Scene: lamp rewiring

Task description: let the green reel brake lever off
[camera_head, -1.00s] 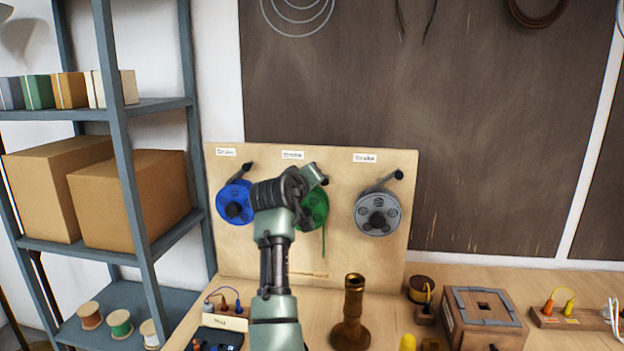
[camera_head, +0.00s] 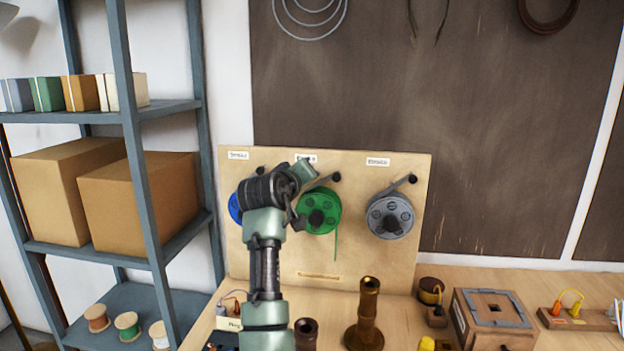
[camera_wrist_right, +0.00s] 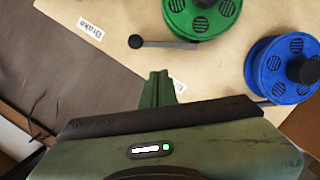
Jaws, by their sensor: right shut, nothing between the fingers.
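The green reel (camera_head: 318,214) hangs on the beige board, with a green strand hanging below it. Its dark brake lever (camera_head: 322,183) runs from a black knob at the upper right down to the reel's top edge. In the right wrist view the lever (camera_wrist_right: 172,44) lies against or close to the rim of the green reel (camera_wrist_right: 203,16); I cannot tell if it touches. My right gripper (camera_wrist_right: 158,86) is shut and empty, apart from the lever and over the board's label strip. In the head view my right arm's wrist covers the area left of the green reel. My left gripper is not in view.
A blue reel (camera_wrist_right: 284,70) is mostly hidden behind my arm in the head view. A grey reel (camera_head: 390,216) with its own lever is at right. A brass tube (camera_head: 366,316) and wooden box (camera_head: 492,318) stand on the bench. Shelving (camera_head: 150,215) is at left.

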